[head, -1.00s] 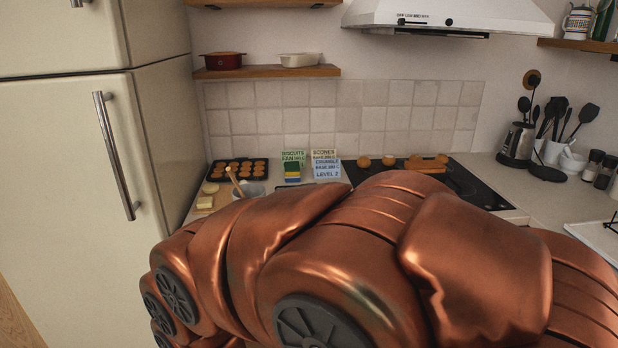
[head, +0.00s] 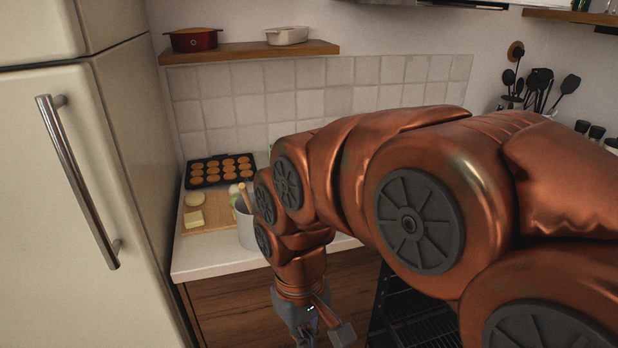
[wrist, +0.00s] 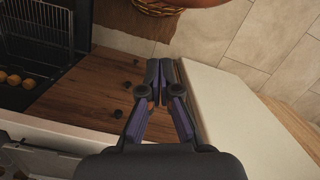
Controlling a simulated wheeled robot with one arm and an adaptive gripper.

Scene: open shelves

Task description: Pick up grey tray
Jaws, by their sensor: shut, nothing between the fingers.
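No clearly grey tray stands out. A dark tray (head: 188,178) with several round golden pastries lies on the counter at the back left in the head view. My gripper (head: 318,334) hangs low in front of the wooden cabinet, below the counter top and well apart from that tray. In the wrist view my gripper (wrist: 160,70) has its fingers together and empty, over the wooden cabinet front. Several round golden pieces (wrist: 14,79) show inside the oven at the left edge of the wrist view; what they rest on is not clear.
The dark oven rack (head: 418,312) shows below my arm. A board (head: 222,222) with pale food and a pot (head: 246,236) stand near the counter's front edge. The fridge (head: 75,190) closes off the left side. A basket (wrist: 152,7) shows in the wrist view.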

